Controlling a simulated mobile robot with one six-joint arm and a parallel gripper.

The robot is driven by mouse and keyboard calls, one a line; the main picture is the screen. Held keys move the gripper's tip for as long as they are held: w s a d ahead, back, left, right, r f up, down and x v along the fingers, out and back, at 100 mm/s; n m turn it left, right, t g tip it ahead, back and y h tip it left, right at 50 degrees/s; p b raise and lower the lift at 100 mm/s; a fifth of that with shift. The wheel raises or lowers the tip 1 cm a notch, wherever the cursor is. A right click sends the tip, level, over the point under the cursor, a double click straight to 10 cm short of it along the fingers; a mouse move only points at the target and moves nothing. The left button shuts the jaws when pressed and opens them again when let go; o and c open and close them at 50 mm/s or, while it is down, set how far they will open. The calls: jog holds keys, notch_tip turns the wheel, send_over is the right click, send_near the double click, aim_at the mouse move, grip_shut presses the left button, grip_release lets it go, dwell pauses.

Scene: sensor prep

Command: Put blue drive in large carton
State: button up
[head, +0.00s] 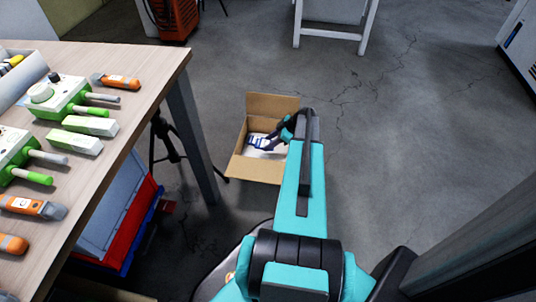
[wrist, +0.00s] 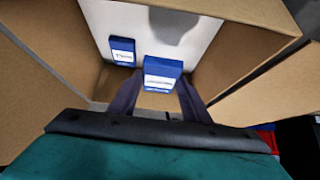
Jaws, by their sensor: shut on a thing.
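The large carton (head: 275,104) stands open on the floor, flaps spread, and its brown walls (wrist: 225,65) surround the wrist view. My gripper (head: 272,142) reaches down into the carton's opening. In the wrist view, my gripper's two dark fingers (wrist: 157,92) are shut on a blue drive (wrist: 163,72) with a white label. The held drive is over the carton's pale inside. A second blue drive (wrist: 122,50) with a white label lies inside, left of the held one. The gap under the held drive is hard to judge.
A wooden table (head: 125,150) at left carries green-and-white devices (head: 66,98) and orange-grey tools (head: 115,81). Its grey leg (head: 192,140) and a black tripod (head: 172,150) stand left of the carton. The floor (head: 400,140) to the right is clear.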

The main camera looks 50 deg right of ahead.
jog(key=shift+f+b, duration=0.5)
jog(key=shift+f, duration=1.4)
jog(key=shift+f+b, duration=0.95)
jog(key=shift+f, duration=1.55)
jog(key=shift+f, duration=0.1)
jog(key=o, duration=1.1)
jog(key=shift+s+r, duration=0.1)
jog(key=shift+r, duration=0.15)
jog(key=p+v, duration=0.4)
jog(key=v, duration=0.7)
jog(key=shift+s+r, duration=0.2)
jog(key=shift+r, duration=0.1)
